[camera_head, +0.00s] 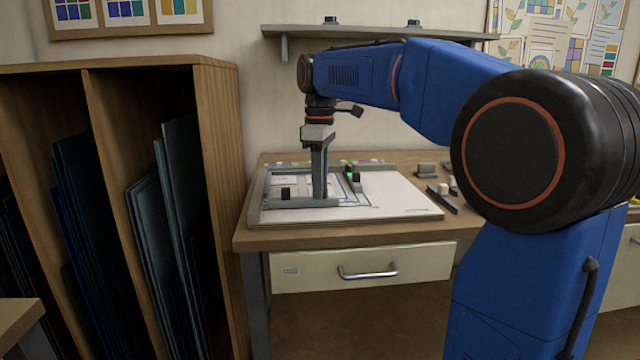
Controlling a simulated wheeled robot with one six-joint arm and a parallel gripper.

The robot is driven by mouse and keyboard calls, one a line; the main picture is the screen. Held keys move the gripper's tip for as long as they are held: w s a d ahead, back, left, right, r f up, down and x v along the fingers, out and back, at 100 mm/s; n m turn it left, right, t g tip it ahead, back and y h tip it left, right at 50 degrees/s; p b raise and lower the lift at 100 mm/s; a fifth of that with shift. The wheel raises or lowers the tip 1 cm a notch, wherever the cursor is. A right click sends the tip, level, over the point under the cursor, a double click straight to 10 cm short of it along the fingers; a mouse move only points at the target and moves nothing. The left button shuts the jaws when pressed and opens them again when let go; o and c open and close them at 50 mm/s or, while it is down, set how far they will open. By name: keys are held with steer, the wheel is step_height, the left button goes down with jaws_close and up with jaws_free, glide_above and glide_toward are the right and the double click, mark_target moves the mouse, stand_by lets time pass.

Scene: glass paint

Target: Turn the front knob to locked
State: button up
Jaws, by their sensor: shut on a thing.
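My gripper (319,194) points straight down at the front part of the pale board (405,204) on the workbench. It is shut at the grey bar (290,204) along the board's front left. The fingers hide what is between them; by its place it seems to be the front knob. A black knob-like block (285,193) stands left of the fingers, apart from them. Another small black block (356,177) stands to the right, beside a small green light (350,175). I cannot read any lock marking or the knob's angle from here.
A wooden rack (215,150) with dark glass sheets stands close on the left. Small blocks and a dark strip (442,199) lie right of the board. A shelf (270,32) hangs on the wall above. A drawer (310,272) is shut under the bench top.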

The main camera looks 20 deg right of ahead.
steer(key=m, duration=0.4)
steer(key=shift+m, duration=0.4)
steer(key=m, duration=0.4)
steer(key=shift+w+d+m, duration=0.1)
steer(key=shift+m, duration=0.2)
steer(key=m, duration=0.4)
steer(key=shift+d+m, duration=0.1)
steer(key=shift+m, duration=2.1)
steer(key=o, duration=1)
steer(key=shift+o, duration=0.2)
steer(key=shift+r, duration=0.1)
